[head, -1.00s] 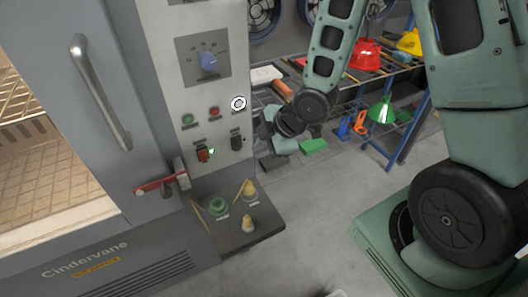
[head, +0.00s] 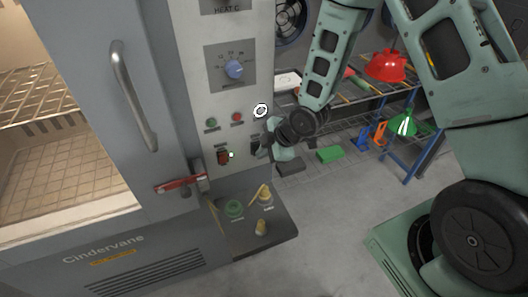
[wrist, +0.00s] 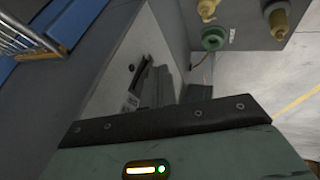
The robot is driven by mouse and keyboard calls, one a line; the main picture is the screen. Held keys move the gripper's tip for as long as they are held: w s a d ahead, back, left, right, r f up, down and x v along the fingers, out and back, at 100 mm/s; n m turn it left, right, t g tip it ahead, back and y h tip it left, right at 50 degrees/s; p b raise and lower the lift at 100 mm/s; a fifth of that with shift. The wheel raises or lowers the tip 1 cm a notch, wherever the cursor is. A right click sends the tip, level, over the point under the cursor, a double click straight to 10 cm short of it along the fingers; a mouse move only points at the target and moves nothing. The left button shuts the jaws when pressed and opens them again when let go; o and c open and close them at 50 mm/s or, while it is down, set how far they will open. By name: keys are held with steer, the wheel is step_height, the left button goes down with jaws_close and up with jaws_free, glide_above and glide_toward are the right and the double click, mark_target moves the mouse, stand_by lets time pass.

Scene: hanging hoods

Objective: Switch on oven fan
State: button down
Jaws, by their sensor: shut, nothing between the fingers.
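The oven's control panel (head: 215,115) faces my arm. In the wrist view the dark fingers (wrist: 160,86) are close against the pale panel (wrist: 108,100). The switch labels are too small to read, and the black switch's position is unclear.
A grey ledge with green (head: 234,208) and yellow (head: 265,195) fittings juts out below the panel. A red-handled latch (head: 180,183) is at left. A blue-framed rack (head: 400,130) with red and green hoods stands behind my arm.

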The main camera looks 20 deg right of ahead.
steer(key=shift+w+f+b, duration=0.1)
steer(key=shift+w+b, duration=0.15)
steer(key=shift+b, duration=0.05)
